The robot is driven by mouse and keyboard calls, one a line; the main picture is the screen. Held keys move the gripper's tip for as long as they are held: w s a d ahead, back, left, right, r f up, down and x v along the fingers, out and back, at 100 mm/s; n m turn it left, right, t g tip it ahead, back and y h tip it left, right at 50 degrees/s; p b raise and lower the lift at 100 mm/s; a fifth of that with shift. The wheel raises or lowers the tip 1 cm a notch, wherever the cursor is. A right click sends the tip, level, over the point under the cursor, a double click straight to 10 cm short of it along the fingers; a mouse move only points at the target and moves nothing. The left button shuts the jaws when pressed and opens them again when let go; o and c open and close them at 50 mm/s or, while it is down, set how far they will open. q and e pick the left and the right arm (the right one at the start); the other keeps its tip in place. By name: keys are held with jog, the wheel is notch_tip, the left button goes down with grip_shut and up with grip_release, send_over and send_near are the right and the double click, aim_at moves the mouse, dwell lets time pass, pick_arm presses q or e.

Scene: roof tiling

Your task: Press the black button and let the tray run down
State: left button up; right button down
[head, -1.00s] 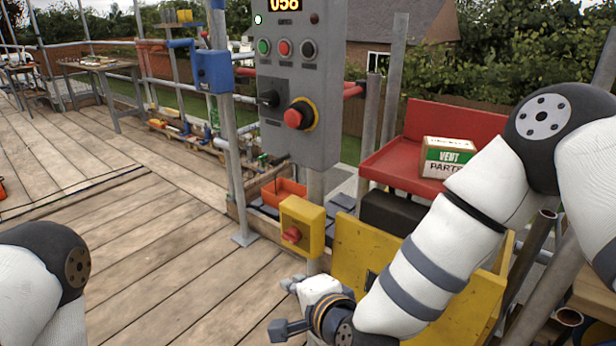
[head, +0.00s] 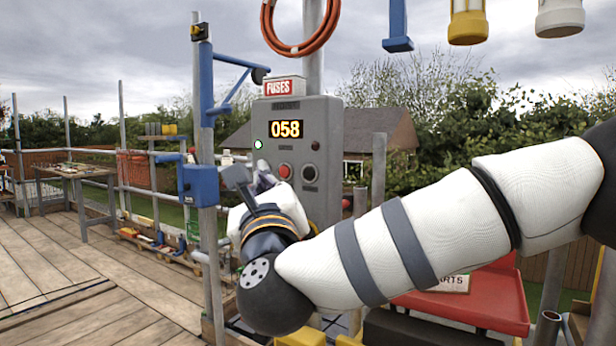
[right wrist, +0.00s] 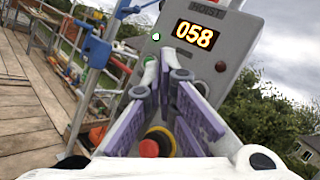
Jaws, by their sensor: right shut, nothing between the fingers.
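The grey control box (head: 325,125) shows 058 on its display (head: 286,129). The black button (head: 309,173) is on its face, right of a red button (head: 284,171). My right gripper (head: 263,172) is shut and empty in front of the box's left side, left of the red button. My left gripper is out of view.
A red knob with a yellow collar (right wrist: 152,146) sits low on the control box in the right wrist view. A blue box (head: 200,184) on a pole stands left of my gripper. An orange hose (head: 300,45) hangs above. Wooden decking (head: 60,265) at left is open.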

aim_at(309, 174)
jog(key=shift+d, duration=0.1)
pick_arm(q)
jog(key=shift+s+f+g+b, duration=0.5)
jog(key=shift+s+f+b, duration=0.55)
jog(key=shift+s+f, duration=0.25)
pick_arm(e)
jog(key=shift+w+d, duration=0.85)
jog(key=shift+w, duration=0.35)
jog(key=shift+w+d, duration=0.85)
jog(key=shift+w, duration=0.3)
jog(key=shift+w+d, duration=0.85)
jog(key=shift+w, duration=0.35)
jog(key=shift+w, duration=0.1)
jog(key=shift+w+d, duration=0.25)
